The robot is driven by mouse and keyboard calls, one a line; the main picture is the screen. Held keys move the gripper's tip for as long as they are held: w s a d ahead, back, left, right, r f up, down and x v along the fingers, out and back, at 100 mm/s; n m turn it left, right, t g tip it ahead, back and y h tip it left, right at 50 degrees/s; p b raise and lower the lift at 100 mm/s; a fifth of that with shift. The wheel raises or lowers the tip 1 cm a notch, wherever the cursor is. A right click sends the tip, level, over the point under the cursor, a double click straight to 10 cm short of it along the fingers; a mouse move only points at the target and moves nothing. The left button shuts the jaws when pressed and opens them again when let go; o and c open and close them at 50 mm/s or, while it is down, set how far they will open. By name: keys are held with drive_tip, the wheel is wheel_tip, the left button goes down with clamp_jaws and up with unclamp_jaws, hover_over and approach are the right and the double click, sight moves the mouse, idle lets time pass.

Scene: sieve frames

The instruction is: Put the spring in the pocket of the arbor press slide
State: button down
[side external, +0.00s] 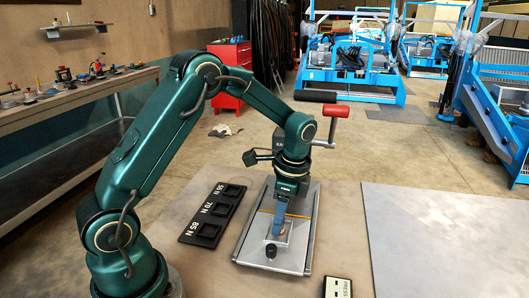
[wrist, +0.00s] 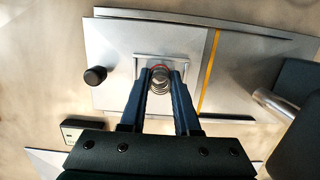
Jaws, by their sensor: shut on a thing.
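My gripper (wrist: 161,74) points down over the slide and is shut on the spring (wrist: 160,82), a small metal coil with a reddish ring at its top edge. In the wrist view the spring sits between the two blue fingers, in line with the square pocket (wrist: 140,62) of the slide. I cannot tell whether its lower end is inside the pocket or just above it. The grey slide (wrist: 115,45) bears a black knob (wrist: 95,75) and a yellow line. In the side view the fingers (side external: 280,232) reach down to the slide (side external: 262,238) and hide most of the spring.
A black tray (side external: 196,236) with compartments marked 55 N, 70 N and 85 N lies left of the slide. The press handle (side external: 336,112) stands above and behind my gripper. A small box marked PRESS (side external: 337,288) is in front. A bare grey plate (side external: 445,235) lies at right.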

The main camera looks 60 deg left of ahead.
sight(287, 232)
drive_tip(key=c, duration=0.6)
unclamp_jaws()
drive_tip(key=shift+f, duration=0.15)
drive_tip(key=shift+c, duration=0.2)
wheel_tip(287, 232, up, 12)
drive_tip(key=w+d, duration=0.1)
drive_tip(key=s+d+n+t, duration=0.3)
drive_tip(key=s+n, duration=0.1)
drive_tip(key=s, duration=0.3)
drive_tip(key=s+d+r+n+t+h, duration=0.1)
drive_tip(key=s+d+n+t, duration=0.2)
drive_tip(key=s+n, duration=0.2)
drive_tip(key=shift+s+r+t, duration=0.15)
drive_tip(key=shift+s+t, duration=0.25)
drive_tip(key=shift+s, duration=1.05)
